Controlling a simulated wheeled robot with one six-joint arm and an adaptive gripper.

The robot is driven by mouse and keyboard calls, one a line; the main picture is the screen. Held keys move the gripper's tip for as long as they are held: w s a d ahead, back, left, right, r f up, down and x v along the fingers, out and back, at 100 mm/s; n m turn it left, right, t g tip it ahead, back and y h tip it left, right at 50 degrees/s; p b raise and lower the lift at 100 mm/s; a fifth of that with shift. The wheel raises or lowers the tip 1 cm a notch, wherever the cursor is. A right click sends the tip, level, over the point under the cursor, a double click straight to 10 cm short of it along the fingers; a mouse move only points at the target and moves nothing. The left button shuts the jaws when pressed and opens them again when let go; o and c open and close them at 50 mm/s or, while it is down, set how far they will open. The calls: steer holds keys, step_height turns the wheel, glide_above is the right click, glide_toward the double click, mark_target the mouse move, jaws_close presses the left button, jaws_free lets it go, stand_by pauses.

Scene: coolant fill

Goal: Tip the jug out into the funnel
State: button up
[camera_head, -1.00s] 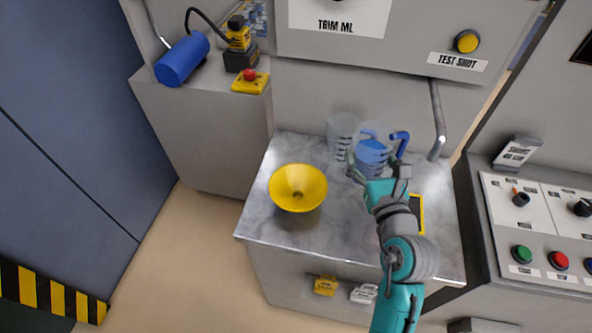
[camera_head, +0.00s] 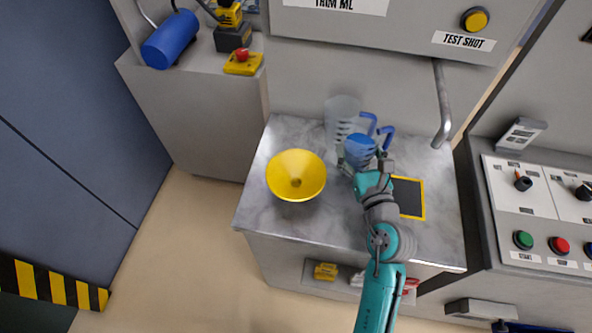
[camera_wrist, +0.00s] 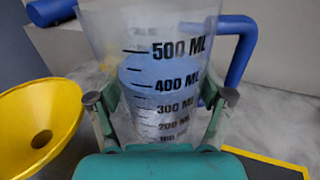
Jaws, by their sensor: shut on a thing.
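A clear jug with blue liquid in it (camera_head: 360,150) is between the fingers of my gripper (camera_head: 366,166). In the wrist view the jug (camera_wrist: 150,45) looks about upright, with black marks up to 500 ML and a blue handle on its right. The fingers press on both sides of it. The gap under the jug is hidden. The yellow funnel (camera_head: 296,174) is on the grey marble worktop, left of my gripper and apart from the jug. Its wide mouth faces up, and it also shows at the left of the wrist view (camera_wrist: 38,125).
A second clear jug (camera_head: 340,110) stands close behind the held one. A black mat with a yellow border (camera_head: 409,199) lies at right on the worktop (camera_head: 270,220). A grey pipe (camera_head: 441,105) hangs at the back right. The worktop's front left is clear.

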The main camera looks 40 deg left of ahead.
mark_target(349, 148)
steer(key=shift+s+a+f+n, duration=0.1)
steer(key=shift+s+f+n, duration=0.25)
steer(key=shift+n, duration=0.65)
steer(key=shift+s+a+r+n, duration=0.1)
steer(key=shift+s+r+n, duration=0.1)
steer(key=shift+r+n, duration=0.25)
steer(key=shift+s+a+r+n+y, duration=0.15)
steer(key=shift+s+r+n+y, duration=0.2)
steer(key=shift+n, duration=0.5)
steer(key=shift+s+a+r+n+y, duration=0.2)
steer(key=shift+s+r+n, duration=0.25)
steer(key=shift+n, duration=0.3)
steer(key=shift+s+a+r+n+y, duration=0.1)
steer(key=shift+s+a+r+n, duration=0.1)
steer(key=shift+r+n, duration=0.6)
steer(key=shift+n, duration=0.35)
steer(key=shift+s+r+n, duration=0.1)
steer(key=shift+r+n, duration=0.25)
steer(key=shift+n, duration=0.15)
steer(key=shift+f+n+y, duration=0.1)
steer(key=shift+n+y, duration=0.15)
steer(key=shift+n, duration=0.85)
steer(key=shift+s+a+f+n+g+y, duration=0.1)
steer(key=shift+f+n+g+y, duration=0.1)
steer(key=shift+n, duration=0.75)
steer(key=shift+s+a+f+n+g+y, duration=0.1)
steer(key=shift+n+y, duration=0.1)
steer(key=shift+n, duration=0.75)
